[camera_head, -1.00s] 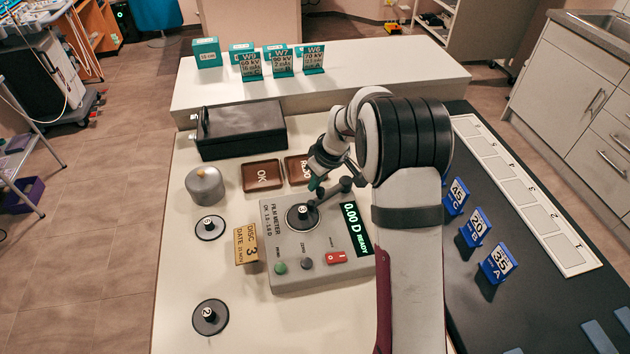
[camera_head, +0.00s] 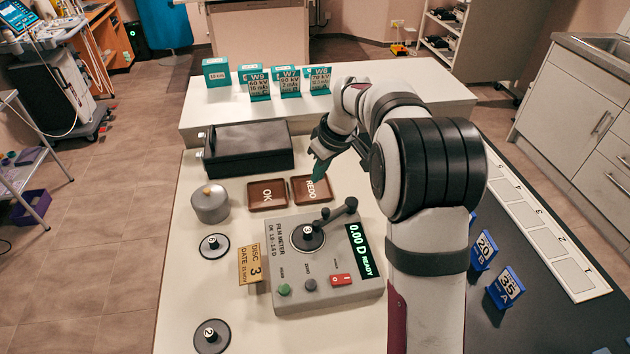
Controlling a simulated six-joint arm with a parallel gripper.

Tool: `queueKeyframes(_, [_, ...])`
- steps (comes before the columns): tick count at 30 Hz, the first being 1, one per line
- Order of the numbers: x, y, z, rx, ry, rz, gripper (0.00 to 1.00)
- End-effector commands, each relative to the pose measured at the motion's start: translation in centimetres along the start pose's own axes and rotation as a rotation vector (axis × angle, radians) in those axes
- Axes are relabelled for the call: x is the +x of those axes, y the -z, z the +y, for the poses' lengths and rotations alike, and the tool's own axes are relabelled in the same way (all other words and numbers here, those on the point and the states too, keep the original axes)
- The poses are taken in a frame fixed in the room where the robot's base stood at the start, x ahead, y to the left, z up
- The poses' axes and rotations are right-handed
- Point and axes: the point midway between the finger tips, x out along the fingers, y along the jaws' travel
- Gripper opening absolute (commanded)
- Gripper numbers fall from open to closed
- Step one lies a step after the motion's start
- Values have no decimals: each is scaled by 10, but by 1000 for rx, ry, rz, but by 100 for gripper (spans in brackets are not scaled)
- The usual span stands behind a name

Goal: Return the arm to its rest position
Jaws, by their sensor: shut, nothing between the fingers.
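My gripper (camera_head: 319,168) is in the air above the white table (camera_head: 185,290), over the brown REDO tray and behind the film meter. Its fingertips are green, point down and look shut with nothing between them. The grey film meter (camera_head: 325,290) stands below and in front of it, with a black disc (camera_head: 308,238) marked 3 on its plate. The meter's dark lever arm (camera_head: 340,210) reaches toward that disc. The display (camera_head: 364,250) reads 0.00 D READY. My arm covers part of the table's right side.
Near the gripper are the OK tray (camera_head: 267,195), REDO tray (camera_head: 311,189), black box (camera_head: 247,150) and grey pot (camera_head: 210,203). Discs 5 (camera_head: 214,246) and 2 (camera_head: 211,337) lie left. A yellow DISC 3 sign (camera_head: 250,265) stands by the meter. Blue signs (camera_head: 506,288) stand right.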

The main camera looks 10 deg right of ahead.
Motion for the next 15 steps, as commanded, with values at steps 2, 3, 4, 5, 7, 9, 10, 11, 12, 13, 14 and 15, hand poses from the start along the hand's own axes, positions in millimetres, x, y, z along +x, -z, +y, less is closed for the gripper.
queueKeyframes(2, [-2, 0, 0, 0, -1, 1, 0])
queueKeyframes(3, [-3, 0, 0, 0, -1, 1, 0])
queueKeyframes(4, [-3, 0, 0, 0, -1, 1, 0])
queueKeyframes(5, [-3, 0, 0, 0, -1, 1, 0])
queueKeyframes(7, [-3, 0, 0, 0, 0, 1, 0])
queueKeyframes(9, [-2, 0, 0, 0, 0, 1, 0])
queueKeyframes(10, [-2, 0, 0, 0, 0, 1, 0])
queueKeyframes(11, [-2, 0, 0, 0, 0, 0, 0])
queueKeyframes(12, [-2, 0, 0, 0, 0, 1, 0])
queueKeyframes(13, [-2, 0, 0, 0, 0, 0, 0])
queueKeyframes(14, [-3, 0, 0, 1, 0, 0, 0])
queueKeyframes(15, [-6, -2, -3, 10, 1, -2, 0])
